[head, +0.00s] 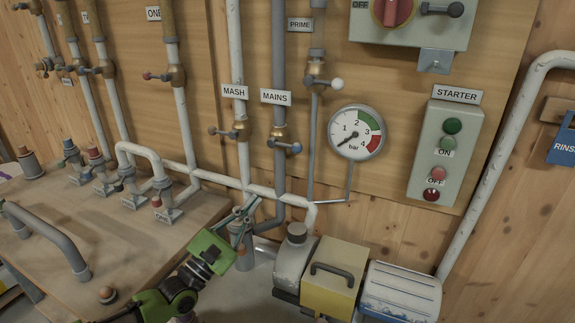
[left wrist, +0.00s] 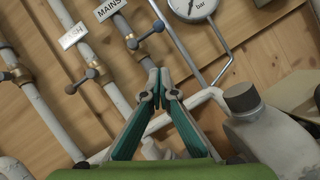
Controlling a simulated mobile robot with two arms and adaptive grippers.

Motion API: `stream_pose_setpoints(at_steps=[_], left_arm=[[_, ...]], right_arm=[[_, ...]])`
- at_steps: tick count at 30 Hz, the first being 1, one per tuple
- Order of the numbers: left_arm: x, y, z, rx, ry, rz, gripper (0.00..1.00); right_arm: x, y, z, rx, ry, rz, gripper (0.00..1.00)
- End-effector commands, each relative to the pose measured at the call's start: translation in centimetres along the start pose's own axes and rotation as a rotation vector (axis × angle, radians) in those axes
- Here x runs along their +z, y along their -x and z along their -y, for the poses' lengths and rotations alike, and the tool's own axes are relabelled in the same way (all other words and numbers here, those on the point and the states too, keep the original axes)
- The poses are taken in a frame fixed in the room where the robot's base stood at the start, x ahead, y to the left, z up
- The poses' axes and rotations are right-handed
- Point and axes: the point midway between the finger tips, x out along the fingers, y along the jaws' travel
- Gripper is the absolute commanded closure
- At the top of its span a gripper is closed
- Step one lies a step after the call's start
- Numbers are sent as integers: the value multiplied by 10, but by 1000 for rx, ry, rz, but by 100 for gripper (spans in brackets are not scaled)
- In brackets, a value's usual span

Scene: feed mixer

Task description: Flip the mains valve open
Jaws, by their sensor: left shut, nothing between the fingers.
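The mains valve (head: 280,137) is a brass valve on the grey pipe under the MAINS label (head: 276,97). My left gripper (head: 250,204) is shut and empty. In the head view its tips are below and left of the valve, apart from the lever. My right gripper is not in view.
The mash valve (head: 240,130), with its lever to the left, is just left of the mains valve. A pressure gauge (head: 356,132) and the starter box (head: 446,155) are to the right. A grey pump (head: 295,260) and yellow box (head: 333,280) stand below.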

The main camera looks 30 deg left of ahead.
Motion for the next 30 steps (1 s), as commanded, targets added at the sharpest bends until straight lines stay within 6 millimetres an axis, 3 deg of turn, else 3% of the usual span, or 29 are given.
stream_pose_setpoints(at_steps=[3,8,15,24,30], left_arm=[[0,-1,0,0,-1,0,100],[2,-10,-1,2,-1,3,100],[4,-48,-2,3,-1,4,100],[4,-102,-1,2,-1,3,100],[24,-122,-2,1,0,1,100]], right_arm=[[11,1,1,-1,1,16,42],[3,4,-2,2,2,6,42],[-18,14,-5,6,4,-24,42],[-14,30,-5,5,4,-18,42],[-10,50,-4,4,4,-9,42]])
